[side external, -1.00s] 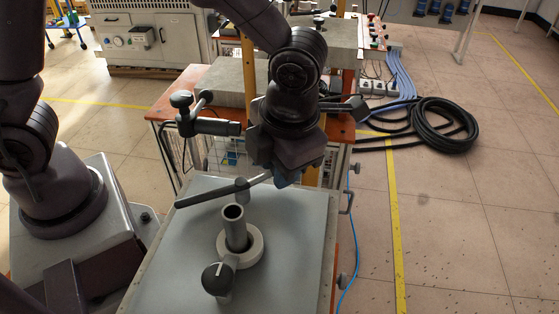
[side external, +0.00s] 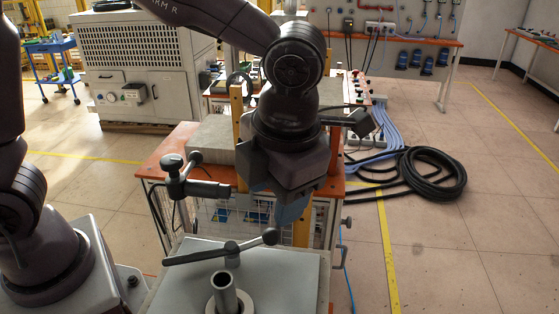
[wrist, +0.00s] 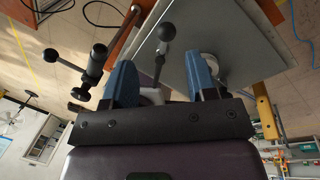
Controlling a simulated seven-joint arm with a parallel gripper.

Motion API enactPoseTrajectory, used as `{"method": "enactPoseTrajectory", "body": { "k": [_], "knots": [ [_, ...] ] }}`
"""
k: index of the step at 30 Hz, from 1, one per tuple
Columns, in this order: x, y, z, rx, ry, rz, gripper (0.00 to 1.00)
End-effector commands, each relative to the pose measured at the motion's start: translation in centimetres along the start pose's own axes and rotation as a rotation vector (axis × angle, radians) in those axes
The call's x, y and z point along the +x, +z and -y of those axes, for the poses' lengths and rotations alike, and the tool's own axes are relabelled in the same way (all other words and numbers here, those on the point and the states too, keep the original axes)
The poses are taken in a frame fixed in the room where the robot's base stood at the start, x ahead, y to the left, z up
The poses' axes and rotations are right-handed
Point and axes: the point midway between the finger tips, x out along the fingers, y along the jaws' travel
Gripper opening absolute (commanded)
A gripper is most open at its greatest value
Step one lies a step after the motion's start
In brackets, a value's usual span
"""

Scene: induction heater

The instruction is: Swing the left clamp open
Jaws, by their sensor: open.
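The left clamp (side external: 190,182) stands at the left edge of the orange-topped bench in the side view. It has dark round knobs and a dark arm pointing right. It shows left of my fingers in the wrist view (wrist: 92,70). My gripper (side external: 278,203) is right of the clamp's arm, pointing down, with blue fingers. In the wrist view my gripper (wrist: 162,82) is open, its fingers apart with no clamp part visibly held. The tip of the clamp's arm is close to my gripper in the side view; I cannot tell whether they touch.
A grey plate (side external: 295,275) in front bears an upright tube (side external: 222,292) and a dark lever (side external: 225,250) whose knob lies below my gripper. Another clamp (side external: 352,122) is behind my gripper at right. Coiled black hose (side external: 435,175) lies on the floor.

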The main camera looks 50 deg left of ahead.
Motion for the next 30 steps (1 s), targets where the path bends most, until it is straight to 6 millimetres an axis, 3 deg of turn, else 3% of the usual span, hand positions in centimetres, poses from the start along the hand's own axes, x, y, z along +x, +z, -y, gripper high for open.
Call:
{"method": "enactPoseTrajectory", "body": {
  "k": [4, 10, 30],
  "knots": [
    [-3.0, 0.0, 0.1, -0.001, -0.003, 0.004, 0.52],
    [-5.1, 0.0, 0.0, 0.001, -0.001, 0.001, 0.52],
    [-5.4, 0.0, 0.0, 0.0, 0.0, -0.001, 0.52]
  ]
}}
